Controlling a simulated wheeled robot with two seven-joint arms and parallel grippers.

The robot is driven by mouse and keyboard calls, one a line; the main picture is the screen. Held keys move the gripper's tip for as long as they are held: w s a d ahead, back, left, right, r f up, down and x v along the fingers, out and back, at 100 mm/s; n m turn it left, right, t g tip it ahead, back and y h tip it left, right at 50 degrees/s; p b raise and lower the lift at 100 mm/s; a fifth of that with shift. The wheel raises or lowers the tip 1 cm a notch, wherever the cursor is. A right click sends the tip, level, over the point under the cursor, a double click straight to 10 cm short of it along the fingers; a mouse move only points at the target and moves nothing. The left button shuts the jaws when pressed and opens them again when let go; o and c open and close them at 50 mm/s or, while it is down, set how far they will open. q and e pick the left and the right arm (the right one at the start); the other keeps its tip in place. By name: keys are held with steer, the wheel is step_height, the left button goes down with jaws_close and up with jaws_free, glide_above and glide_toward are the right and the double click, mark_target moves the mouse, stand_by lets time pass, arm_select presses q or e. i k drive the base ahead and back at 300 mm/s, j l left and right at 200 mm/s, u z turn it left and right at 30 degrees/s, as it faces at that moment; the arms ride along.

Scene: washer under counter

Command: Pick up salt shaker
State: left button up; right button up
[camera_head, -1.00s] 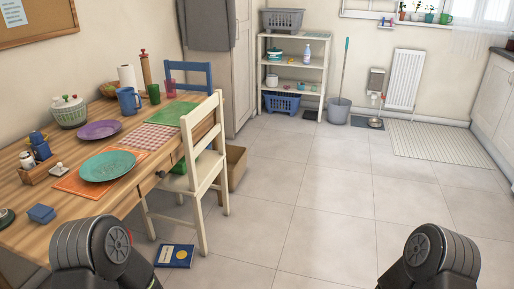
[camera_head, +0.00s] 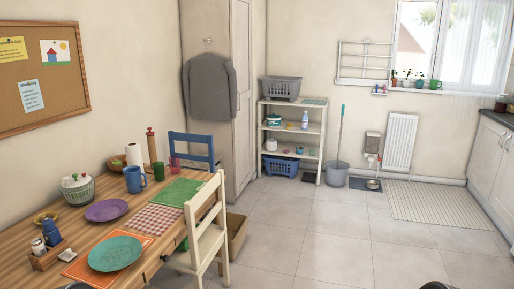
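A small wooden caddy (camera_head: 48,260) sits on the table at the lower left. It holds a small whitish shaker with a dark top (camera_head: 38,247), which looks like the salt shaker, and a blue container (camera_head: 51,234) beside it. The lower part of the shaker is hidden by the caddy wall. Neither of my grippers shows in the head view.
The floor to the right is clear.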

mark_target(39, 248)
steer(key=i+l, duration=0.25)
steer(key=i, duration=0.2)
steer(key=i+l, duration=0.25)
steer(key=i, duration=0.2)
steer(key=i+l, duration=0.25)
steer(key=i, duration=0.2)
steer(key=u, duration=1.1)
